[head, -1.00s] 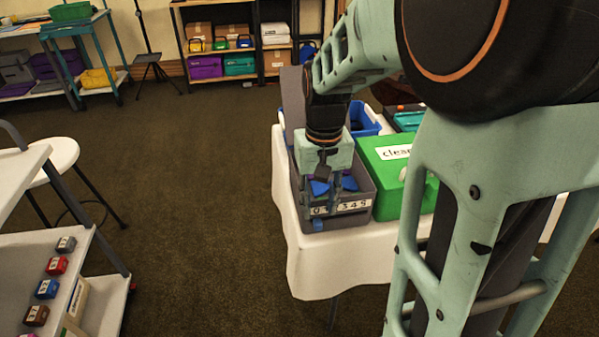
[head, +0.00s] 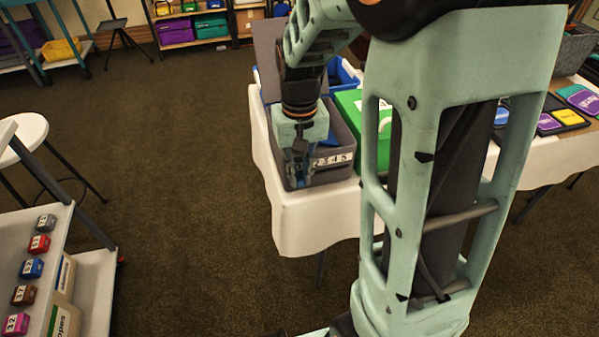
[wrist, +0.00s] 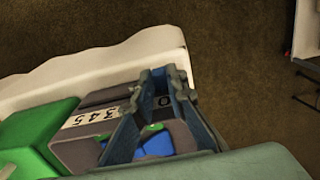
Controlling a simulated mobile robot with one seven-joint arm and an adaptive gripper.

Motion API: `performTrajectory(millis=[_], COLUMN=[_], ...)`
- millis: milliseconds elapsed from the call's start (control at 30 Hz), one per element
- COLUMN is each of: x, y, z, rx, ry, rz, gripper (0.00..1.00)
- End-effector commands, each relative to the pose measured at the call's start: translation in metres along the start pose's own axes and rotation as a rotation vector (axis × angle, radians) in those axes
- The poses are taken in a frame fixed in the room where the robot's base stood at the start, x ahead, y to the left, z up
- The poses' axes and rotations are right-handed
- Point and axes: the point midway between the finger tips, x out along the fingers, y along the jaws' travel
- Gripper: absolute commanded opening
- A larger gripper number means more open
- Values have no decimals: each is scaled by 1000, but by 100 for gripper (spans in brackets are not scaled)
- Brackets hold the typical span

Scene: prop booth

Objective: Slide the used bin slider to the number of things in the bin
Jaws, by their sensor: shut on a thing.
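The grey bin (head: 335,175) stands at the front edge of the white-clothed table, with a number strip (head: 336,159) on its front. In the wrist view the strip (wrist: 88,117) reads 3, 4, 5, and a 0 shows between my fingers. Blue things (wrist: 155,144) and a bit of green (wrist: 154,127) lie in the bin; their full number is hidden. My gripper (head: 297,181) points down at the left end of the bin's front, by the low numbers. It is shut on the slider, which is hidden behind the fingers.
A green box (head: 372,150) stands right beside the bin, and a blue crate (head: 345,75) is behind. White cloth (head: 310,220) hangs below the bin. A shelf cart (head: 75,235) with small numbered blocks is at the left; the floor between is clear.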

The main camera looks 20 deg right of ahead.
Motion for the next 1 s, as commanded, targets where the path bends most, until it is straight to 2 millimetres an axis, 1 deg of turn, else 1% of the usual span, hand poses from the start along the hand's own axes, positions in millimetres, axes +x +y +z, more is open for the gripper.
performTrajectory(millis=[300,367,600,700,800,1000], x=[0,-1,-1,-1,-1,-1], y=[2,8,53,63,67,66], z=[0,0,-1,-1,-1,-2], rx=[1,4,7,4,1,0], ry=[1,1,1,2,3,4], rz=[0,0,0,0,0,0], gripper=[0,0,0,0,0,0])
